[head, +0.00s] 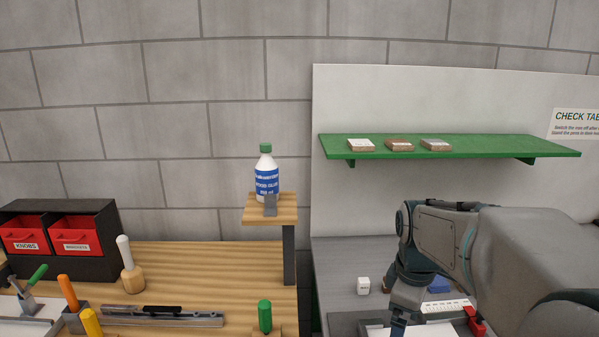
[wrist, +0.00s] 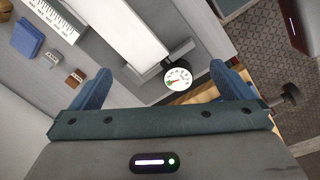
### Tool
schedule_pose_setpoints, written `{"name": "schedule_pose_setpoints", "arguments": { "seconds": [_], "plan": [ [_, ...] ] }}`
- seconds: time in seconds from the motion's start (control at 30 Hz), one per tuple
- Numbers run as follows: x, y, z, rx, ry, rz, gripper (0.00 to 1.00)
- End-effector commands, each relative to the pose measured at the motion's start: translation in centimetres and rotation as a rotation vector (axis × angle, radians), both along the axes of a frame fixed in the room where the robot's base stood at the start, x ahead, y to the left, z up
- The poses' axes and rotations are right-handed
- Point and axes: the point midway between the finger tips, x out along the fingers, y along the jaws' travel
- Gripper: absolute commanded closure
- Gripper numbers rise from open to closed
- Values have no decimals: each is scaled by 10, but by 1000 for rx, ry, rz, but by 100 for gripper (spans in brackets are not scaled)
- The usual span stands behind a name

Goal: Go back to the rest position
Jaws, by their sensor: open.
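My gripper (head: 402,318) hangs at the end of my arm at the lower right of the head view, above the grey bench (head: 345,252). In the wrist view my gripper (wrist: 160,68) shows two blue fingers spread wide, with nothing held between them. A round dial gauge (wrist: 178,79) with a white face lies below and between the fingers in that view. A long white piece (wrist: 130,28) runs beside it. In the head view my arm hides part of the bench.
A green shelf (head: 460,147) with three small blocks is on the white panel. A glue bottle (head: 266,178) stands on a wooden stand (head: 257,215). Tools crowd the left bench.

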Motion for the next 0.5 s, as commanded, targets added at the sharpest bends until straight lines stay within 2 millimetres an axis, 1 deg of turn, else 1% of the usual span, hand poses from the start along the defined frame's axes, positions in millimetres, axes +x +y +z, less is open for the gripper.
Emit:
{"name": "schedule_pose_setpoints", "arguments": {
  "seconds": [0.03, 0.17, 0.3, 0.4, 0.5],
  "plan": [
    [-14, 9, 1, 6, -24, -83, 0],
    [-46, 25, -1, 41, -82, -323, 0],
    [-79, 39, -7, 102, -136, -575, 0],
    [-98, 46, -13, 150, -162, -728, 0],
    [-112, 51, -19, 189, -177, -840, 0]
  ]
}}
